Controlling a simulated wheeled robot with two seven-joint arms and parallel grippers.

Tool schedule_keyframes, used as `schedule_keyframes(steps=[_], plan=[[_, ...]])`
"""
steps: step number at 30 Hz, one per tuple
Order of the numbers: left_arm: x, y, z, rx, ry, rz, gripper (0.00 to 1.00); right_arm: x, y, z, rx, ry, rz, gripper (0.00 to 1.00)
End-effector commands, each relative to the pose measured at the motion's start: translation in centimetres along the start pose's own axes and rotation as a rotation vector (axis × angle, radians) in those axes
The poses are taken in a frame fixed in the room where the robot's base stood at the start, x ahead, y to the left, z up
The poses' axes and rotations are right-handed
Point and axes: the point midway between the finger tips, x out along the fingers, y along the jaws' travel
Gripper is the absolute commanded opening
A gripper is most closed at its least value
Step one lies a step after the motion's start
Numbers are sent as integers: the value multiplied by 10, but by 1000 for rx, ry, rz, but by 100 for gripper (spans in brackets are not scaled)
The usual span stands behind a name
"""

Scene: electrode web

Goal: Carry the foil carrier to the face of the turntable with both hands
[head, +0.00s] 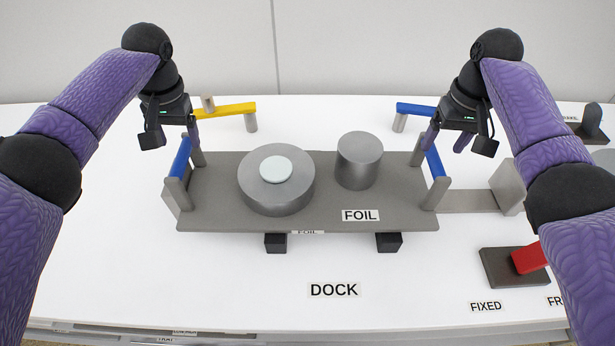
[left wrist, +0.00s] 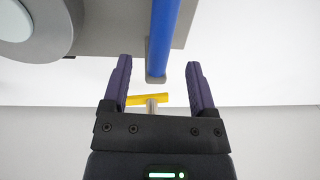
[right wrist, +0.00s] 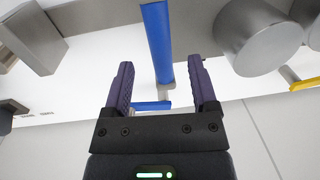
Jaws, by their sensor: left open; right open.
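The foil carrier (head: 330,212) is a grey tray labelled FOIL, standing on dark blocks, with a blue bar handle at each end. A wide grey roll with a pale top (head: 276,185) and a plain grey cylinder (head: 359,162) stand on it. My left gripper (head: 192,135) is open near the left blue handle (head: 180,157), and the handle lies ahead between its fingers in the left wrist view (left wrist: 164,40). My right gripper (head: 447,138) is open near the right blue handle (head: 435,163), which lies between its fingers in the right wrist view (right wrist: 158,40). I cannot pick out the turntable.
Behind the carrier stand a yellow bar (head: 225,110) at left and a blue bar (head: 416,109) at right. A grey block (head: 507,187) stands right of the carrier. A dark block with a red part (head: 528,260) is at front right. The table front, marked DOCK, is clear.

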Motion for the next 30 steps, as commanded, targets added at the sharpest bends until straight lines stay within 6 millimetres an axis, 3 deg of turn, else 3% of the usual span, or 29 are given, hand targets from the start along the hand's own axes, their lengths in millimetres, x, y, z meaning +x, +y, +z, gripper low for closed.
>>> schedule_keyframes(steps=[3, 10, 15, 23, 30], plan=[[24, 0, 1, -2, -3, 0, 75, 24, 0, 1, -1, -5, 0, 75], [60, 0, 0, 0, -3, 1, 75, 59, -1, 0, -1, -3, -1, 75], [70, 0, 0, 0, -1, 0, 75, 70, 0, 0, -1, -1, 0, 75], [70, 0, 0, 0, 0, 0, 75, 70, 0, 0, -1, 0, 1, 75], [70, 0, 0, 0, 0, 0, 26, 70, 0, 0, -1, 0, 1, 26]])
